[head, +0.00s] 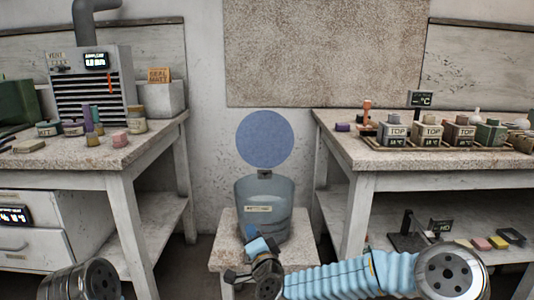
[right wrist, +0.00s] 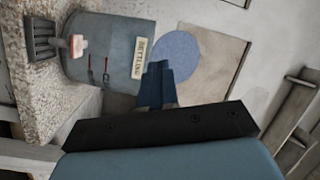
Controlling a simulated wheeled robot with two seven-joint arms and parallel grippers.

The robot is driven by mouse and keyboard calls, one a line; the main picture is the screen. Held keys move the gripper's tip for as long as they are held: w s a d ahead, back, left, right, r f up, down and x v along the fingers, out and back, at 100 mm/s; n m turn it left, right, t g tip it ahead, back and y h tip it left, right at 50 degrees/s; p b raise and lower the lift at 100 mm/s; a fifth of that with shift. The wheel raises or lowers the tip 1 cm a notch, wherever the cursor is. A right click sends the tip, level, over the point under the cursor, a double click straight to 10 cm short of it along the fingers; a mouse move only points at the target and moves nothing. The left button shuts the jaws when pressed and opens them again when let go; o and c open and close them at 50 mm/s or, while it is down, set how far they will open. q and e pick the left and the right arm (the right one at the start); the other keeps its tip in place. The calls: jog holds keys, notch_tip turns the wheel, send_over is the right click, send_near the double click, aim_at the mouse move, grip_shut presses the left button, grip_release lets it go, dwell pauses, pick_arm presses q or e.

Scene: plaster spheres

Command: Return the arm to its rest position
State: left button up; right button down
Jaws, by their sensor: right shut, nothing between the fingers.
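My right arm comes in from the lower right of the head view in a light blue ribbed sleeve. My right gripper (head: 262,244) is low at the centre, in front of the settling bucket (head: 264,208). In the right wrist view its dark blue fingers (right wrist: 157,85) are together, with nothing between them. The bucket is blue-grey with a pale label and also shows in the right wrist view (right wrist: 100,50). Of my left arm only a dark round link shows at the lower left; the left gripper is out of view.
The bucket stands on a small speckled stand (head: 225,250) between two tables. A blue disc (head: 264,139) appears above it. The left table (head: 60,158) holds jars and a vented box. The right table (head: 350,152) carries several blocks marked TOP. Its lower shelf holds small items.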

jog(key=s+d+f+n+g, duration=0.3)
jog(key=s+f+g, duration=0.15)
jog(key=f, duration=0.75)
jog(key=s+d+f+n+g, duration=0.2)
jog(key=s+f+g, duration=0.3)
jog(key=f, duration=0.8)
jog(key=s+d+f+n+g, duration=0.1)
jog(key=s+d+f+g, duration=0.1)
jog(key=s, duration=0.6)
jog(key=s+d+f+n+g+h, duration=0.1)
jog(key=s+d+f+g, duration=0.2)
jog(key=s+d+f, duration=0.2)
jog(key=s+d+f+g+p, duration=0.1)
jog(key=s+f, duration=0.4)
jog(key=s, duration=0.6)
jog(key=d+g, duration=0.1)
jog(key=d, duration=0.1)
jog(key=shift+d+f+n, duration=0.3)
jog(key=shift+f+n, duration=0.05)
jog(key=shift+n, duration=0.05)
